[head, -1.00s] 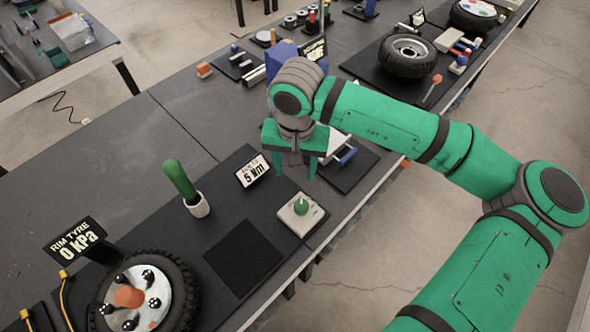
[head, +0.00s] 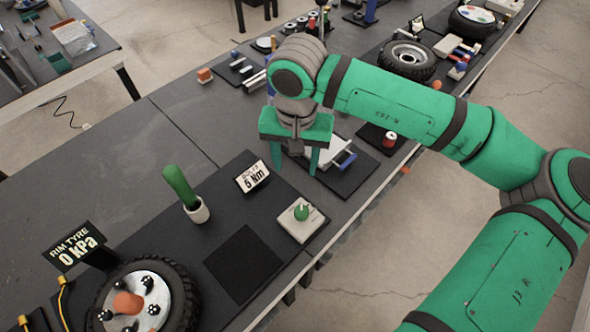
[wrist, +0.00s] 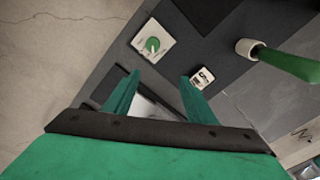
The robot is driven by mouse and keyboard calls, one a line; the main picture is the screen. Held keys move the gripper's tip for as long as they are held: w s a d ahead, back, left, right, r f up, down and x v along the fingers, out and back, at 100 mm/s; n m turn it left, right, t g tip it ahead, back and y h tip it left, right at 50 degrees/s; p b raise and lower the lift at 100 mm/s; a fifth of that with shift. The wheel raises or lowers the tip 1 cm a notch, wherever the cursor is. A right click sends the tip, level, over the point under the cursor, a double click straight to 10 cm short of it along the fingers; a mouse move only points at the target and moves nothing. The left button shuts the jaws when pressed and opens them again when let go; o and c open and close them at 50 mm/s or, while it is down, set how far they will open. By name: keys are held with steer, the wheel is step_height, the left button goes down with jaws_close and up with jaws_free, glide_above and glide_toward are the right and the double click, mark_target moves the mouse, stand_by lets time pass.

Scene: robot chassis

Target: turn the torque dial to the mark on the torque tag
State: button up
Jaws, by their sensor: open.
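The torque dial (head: 301,212) is a green round knob on a pale square plate (head: 292,229), near the bench's front edge. It also shows in the wrist view (wrist: 152,45), upper middle, with a pale line across it. The torque tag (head: 252,176), reading "5 Nm", stands upright behind and left of the dial; in the wrist view the tag (wrist: 202,78) is small and tilted. My gripper (head: 295,172) is green, open and empty, pointing down beyond the dial and apart from it. In the wrist view its two fingers (wrist: 155,92) are spread below the dial. The dial's markings are too small to read.
A green-handled tool (head: 180,186) stands in a white cup (head: 197,211) left of the tag. A tray with a blue handle (head: 343,161) lies beside my gripper. Bare bench lies at left.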

step_height(320, 180, up, 6)
steer(key=shift+s+f, duration=0.1)
steer(key=shift+s, duration=0.05)
steer(key=shift+a, duration=0.1)
